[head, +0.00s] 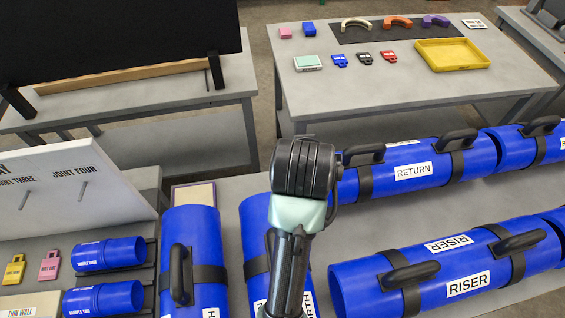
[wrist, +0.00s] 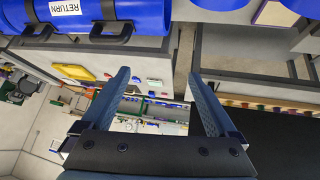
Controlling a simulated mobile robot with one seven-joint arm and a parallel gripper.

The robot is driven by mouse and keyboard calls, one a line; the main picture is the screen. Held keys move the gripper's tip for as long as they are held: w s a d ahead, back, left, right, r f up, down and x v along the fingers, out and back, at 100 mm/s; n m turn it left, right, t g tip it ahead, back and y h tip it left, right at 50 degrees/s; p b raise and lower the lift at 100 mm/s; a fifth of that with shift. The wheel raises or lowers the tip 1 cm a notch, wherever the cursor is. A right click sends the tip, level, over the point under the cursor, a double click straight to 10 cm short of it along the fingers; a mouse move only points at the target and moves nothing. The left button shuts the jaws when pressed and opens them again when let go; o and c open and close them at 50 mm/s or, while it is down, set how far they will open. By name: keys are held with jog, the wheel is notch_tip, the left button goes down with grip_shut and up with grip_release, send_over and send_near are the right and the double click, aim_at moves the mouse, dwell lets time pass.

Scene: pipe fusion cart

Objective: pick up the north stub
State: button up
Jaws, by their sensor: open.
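The north stub (head: 255,228) is a blue pipe in the lower middle of the head view, with a dark band and a white label ending in "ORTH". My arm crosses in front of it and hides much of it. My gripper is open and empty in the wrist view (wrist: 160,82), its two blue-grey fingers spread apart. In the head view my wrist stands above the bench in front of the stub, and the fingers cannot be made out. Blue pipe parts show at the wrist view's top right edge, but I cannot tell which they are.
Another blue stub (head: 190,245) with a black handle lies left of the north stub. The blue RETURN pipe (head: 405,170) and RISER pipe (head: 450,265) lie to the right. A back table (head: 400,88) holds a yellow tray (head: 452,54) and small parts. A white board (head: 75,190) stands left.

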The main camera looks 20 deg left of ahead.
jog(key=s+f+g+p, duration=0.1)
jog(key=s+f+g, duration=0.1)
jog(key=s, duration=0.2)
jog(key=s+f+n+g+h+p, duration=0.1)
jog(key=s+f+g, duration=0.1)
jog(key=s, duration=0.2)
jog(key=s+f+g+p, duration=0.1)
jog(key=s+f+g, duration=0.1)
jog(key=s, duration=0.3)
jog(key=shift+s+f+n+g+h+p, duration=0.1)
jog(key=shift+f+n+g+h+p, duration=0.25)
jog(key=shift+g, duration=0.25)
jog(key=f+b, duration=0.1)
jog(key=f, duration=0.6)
jog(key=shift+s+b, duration=0.2)
jog(key=shift+b, duration=0.2)
jog(key=shift+s+a+f+p, duration=0.15)
jog(key=shift+f+p, duration=0.35)
jog(key=shift+f, duration=1.05)
jog(key=shift+a+f+p, duration=0.15)
jog(key=shift+f+p, duration=0.3)
jog(key=shift+f, duration=1.05)
jog(key=shift+s, duration=0.15)
grip_shut()
jog(key=shift+f, duration=0.1)
jog(key=shift+s+d+f, duration=0.1)
jog(key=shift+s, duration=0.05)
